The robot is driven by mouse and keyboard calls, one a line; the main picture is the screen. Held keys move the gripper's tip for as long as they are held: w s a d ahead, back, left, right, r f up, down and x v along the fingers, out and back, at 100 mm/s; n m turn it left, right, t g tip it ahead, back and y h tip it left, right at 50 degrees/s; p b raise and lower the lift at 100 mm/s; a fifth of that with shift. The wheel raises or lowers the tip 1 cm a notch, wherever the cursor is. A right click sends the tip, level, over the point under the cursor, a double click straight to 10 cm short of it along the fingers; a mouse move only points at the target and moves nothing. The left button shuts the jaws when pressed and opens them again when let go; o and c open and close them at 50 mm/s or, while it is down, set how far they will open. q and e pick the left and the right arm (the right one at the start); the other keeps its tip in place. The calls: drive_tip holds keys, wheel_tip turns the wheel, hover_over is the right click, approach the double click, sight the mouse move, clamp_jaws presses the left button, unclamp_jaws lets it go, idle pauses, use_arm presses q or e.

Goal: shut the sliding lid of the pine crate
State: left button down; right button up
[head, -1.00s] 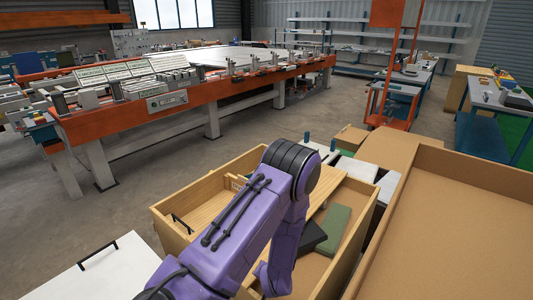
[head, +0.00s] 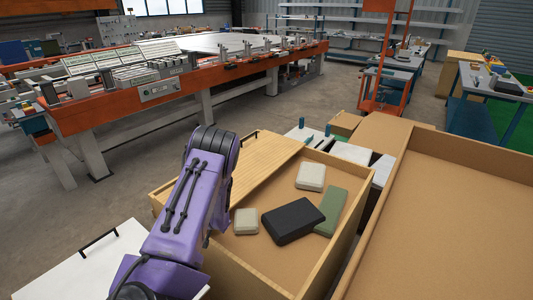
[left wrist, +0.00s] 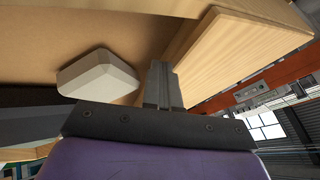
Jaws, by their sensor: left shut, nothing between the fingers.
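The pine crate (head: 352,215) stands open-topped in the lower middle of the head view. Its lid (head: 245,168), a pine board with a black handle (head: 249,135) near its far end, covers the left part; the right part is open. My left arm reaches over the crate's near-left side and hides its own gripper in the head view. In the left wrist view my left gripper (left wrist: 163,86) is shut and empty beside a pine board (left wrist: 235,50), apparently the lid; I cannot tell whether they touch. My right gripper is not in view.
Inside the crate lie a small pale block (head: 245,221), a cream block (head: 310,176), a black block (head: 293,221) and a green block (head: 331,210). A large cardboard-coloured box (head: 440,230) stands close on the right, a white-topped unit (head: 75,265) at the left.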

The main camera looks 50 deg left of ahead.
use_arm(q)
drive_tip(key=shift+s+a, duration=0.25)
drive_tip(key=shift+a, duration=0.95)
